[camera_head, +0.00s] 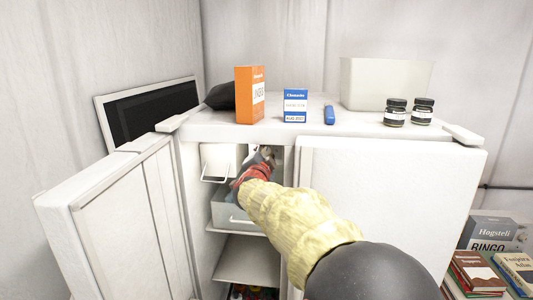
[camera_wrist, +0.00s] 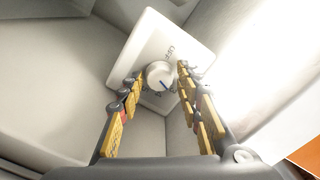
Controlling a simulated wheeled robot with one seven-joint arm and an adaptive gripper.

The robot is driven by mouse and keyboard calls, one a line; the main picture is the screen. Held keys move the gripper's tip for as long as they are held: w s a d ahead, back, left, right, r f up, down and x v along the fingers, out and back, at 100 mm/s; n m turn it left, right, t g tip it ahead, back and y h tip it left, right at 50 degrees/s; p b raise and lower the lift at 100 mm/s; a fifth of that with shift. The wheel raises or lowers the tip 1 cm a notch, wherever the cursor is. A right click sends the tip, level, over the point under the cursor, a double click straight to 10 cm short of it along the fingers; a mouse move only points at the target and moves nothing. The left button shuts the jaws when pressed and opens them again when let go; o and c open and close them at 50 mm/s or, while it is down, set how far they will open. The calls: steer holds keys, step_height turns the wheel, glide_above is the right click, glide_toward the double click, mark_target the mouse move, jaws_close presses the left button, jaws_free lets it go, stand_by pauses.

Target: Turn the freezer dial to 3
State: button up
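The freezer dial (camera_wrist: 159,75) is a round white knob on a square white plate (camera_wrist: 152,40) in the wrist view. My gripper (camera_wrist: 160,76) is open, with one yellow-padded finger on each side of the dial and what look like narrow gaps. In the head view my gripper (camera_head: 262,160) reaches into the upper part of the open white fridge (camera_head: 340,138); the dial cannot be made out there.
The open fridge door (camera_head: 100,210) stands at the left, and a white closed panel (camera_head: 385,200) is at the right. Inside are a white bin (camera_head: 216,161) and a shelf (camera_head: 245,262). An orange box (camera_head: 249,95), a blue-and-white box (camera_head: 295,105) and jars (camera_head: 396,112) stand on top.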

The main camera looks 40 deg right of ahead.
steer(key=shift+v, duration=2.55)
